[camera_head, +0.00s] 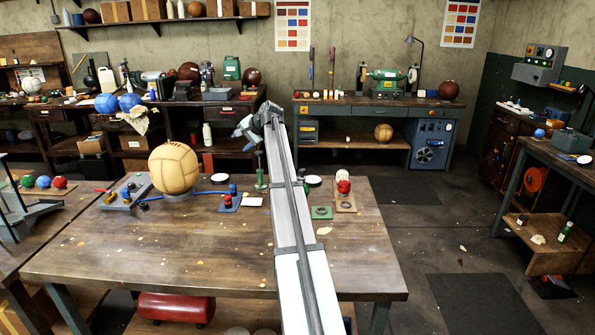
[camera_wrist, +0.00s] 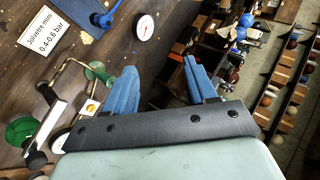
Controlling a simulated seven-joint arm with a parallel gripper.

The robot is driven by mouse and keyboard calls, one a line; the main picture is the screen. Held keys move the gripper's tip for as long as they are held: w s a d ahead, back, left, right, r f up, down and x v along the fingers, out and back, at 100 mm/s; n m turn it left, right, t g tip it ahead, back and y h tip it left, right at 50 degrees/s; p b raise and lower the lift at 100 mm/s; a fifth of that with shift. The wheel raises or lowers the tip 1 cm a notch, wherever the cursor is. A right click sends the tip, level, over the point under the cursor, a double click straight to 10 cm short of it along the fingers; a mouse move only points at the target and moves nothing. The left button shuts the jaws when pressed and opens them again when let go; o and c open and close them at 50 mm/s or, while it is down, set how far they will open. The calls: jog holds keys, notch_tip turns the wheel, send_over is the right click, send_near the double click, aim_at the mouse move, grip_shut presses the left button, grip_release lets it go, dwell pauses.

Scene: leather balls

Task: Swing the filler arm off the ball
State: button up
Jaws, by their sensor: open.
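A tan leather ball (camera_head: 174,168) sits on a low round base on the wooden workbench (camera_head: 300,250), left of my arm. A grey fixture (camera_head: 126,192) with knobs stands beside it at the left, and a thin blue line (camera_head: 208,192) runs at its right. I cannot tell clearly which part is the filler arm. In the wrist view, a bent brass tube (camera_wrist: 70,68) and a silver lever with black knobs (camera_wrist: 42,122) lie left of my fingers. My gripper (camera_wrist: 158,66) is open and empty, raised above the bench; it also shows in the head view (camera_head: 243,126). The ball is not seen in the wrist view.
A printed pressure card (camera_wrist: 47,32), a round gauge (camera_wrist: 144,28) and a blue handle (camera_wrist: 104,17) lie near my gripper. A red-topped piece (camera_head: 344,188) stands right of my arm. The bench's front right is mostly clear.

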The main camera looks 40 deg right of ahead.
jog(key=s+d+f+m+t+y, duration=0.1)
jog(key=s+d+f+m+y, duration=0.1)
jog(key=s+d+f+m, duration=0.2)
jog(key=s+d+f+m+t+y, duration=0.1)
jog(key=s+d+f+m+y, duration=0.1)
jog(key=s+d+f+m, duration=0.2)
jog(key=s+d+f+m+t+y, duration=0.1)
jog(key=s+d+f+m, duration=0.3)
jog(key=s+d, duration=0.4)
jog(key=shift+d+f+y, duration=0.1)
jog(key=shift+d+y, duration=0.6)
jog(key=shift+d, duration=0.7)
jog(key=s+d+f+m+t+y, duration=0.1)
jog(key=s+d+f+m+t, duration=0.15)
jog(key=s+d+m, duration=0.35)
jog(key=shift+n, duration=0.9)
jog(key=x, duration=0.8)
jog(key=a+r+x, duration=0.1)
jog(key=x, duration=0.4)
jog(key=shift+s+a, duration=0.1)
jog(key=shift+s, duration=0.25)
jog(key=shift+c, duration=0.2)
grip_shut()
